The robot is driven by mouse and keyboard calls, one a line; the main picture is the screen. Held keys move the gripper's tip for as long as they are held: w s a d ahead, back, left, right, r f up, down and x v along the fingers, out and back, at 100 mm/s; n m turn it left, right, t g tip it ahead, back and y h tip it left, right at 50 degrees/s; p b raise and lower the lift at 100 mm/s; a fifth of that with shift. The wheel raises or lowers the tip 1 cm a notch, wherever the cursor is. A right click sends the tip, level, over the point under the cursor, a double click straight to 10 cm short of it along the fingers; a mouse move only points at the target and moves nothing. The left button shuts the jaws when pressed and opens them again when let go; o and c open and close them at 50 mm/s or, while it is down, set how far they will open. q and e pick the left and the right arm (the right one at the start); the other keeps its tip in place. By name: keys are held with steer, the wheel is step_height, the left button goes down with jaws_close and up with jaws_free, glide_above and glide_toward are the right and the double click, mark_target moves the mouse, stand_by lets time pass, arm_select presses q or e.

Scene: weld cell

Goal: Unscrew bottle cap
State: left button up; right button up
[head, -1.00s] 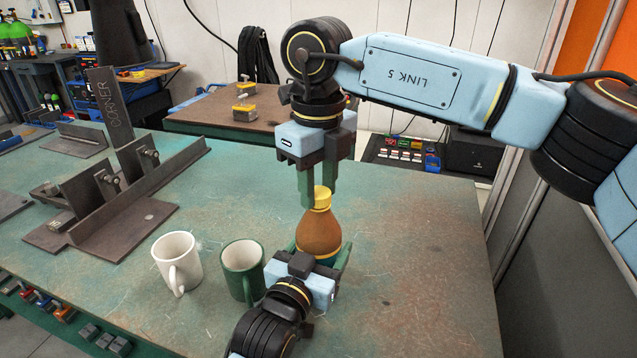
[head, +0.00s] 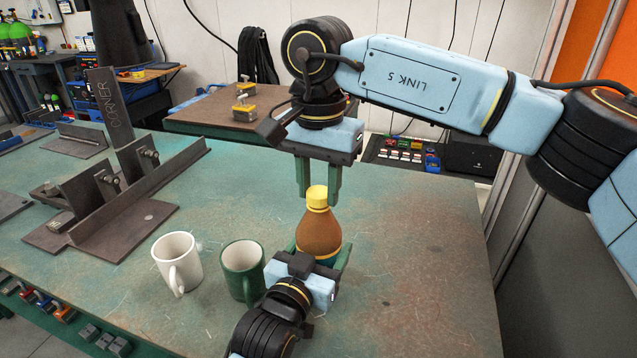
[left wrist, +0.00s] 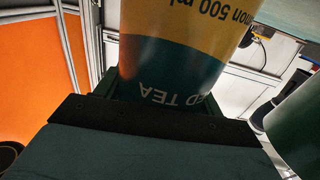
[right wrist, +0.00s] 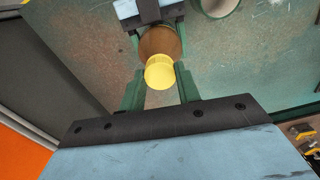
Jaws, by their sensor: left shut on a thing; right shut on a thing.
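A brown tea bottle (head: 319,233) with a yellow cap (head: 317,196) stands upright on the green table. My left gripper (head: 318,262) is shut on the bottle's lower body; in the left wrist view the label (left wrist: 188,60) fills the space before the jaws. My right gripper (head: 319,198) points down from above, its green fingers on both sides of the cap, shut on it. The right wrist view shows the cap (right wrist: 160,72) between the fingertips, with the bottle (right wrist: 160,42) beyond it.
A white mug (head: 177,263) and a green mug (head: 243,270) stand just left of the bottle. A dark metal corner fixture (head: 120,195) lies farther left. The table's right part (head: 430,260) is clear. A brown table (head: 200,115) stands behind.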

mark_target(319, 192)
steer(key=n, duration=0.6)
steer(key=shift+r, duration=0.2)
stand_by(0.4)
steer(key=shift+r, duration=0.95)
steer(key=shift+r, duration=0.1)
steer(key=shift+r, duration=1.9)
arm_select(q)
steer(key=o, duration=2)
steer(key=shift+c, duration=0.2)
steer(key=shift+s, duration=0.1)
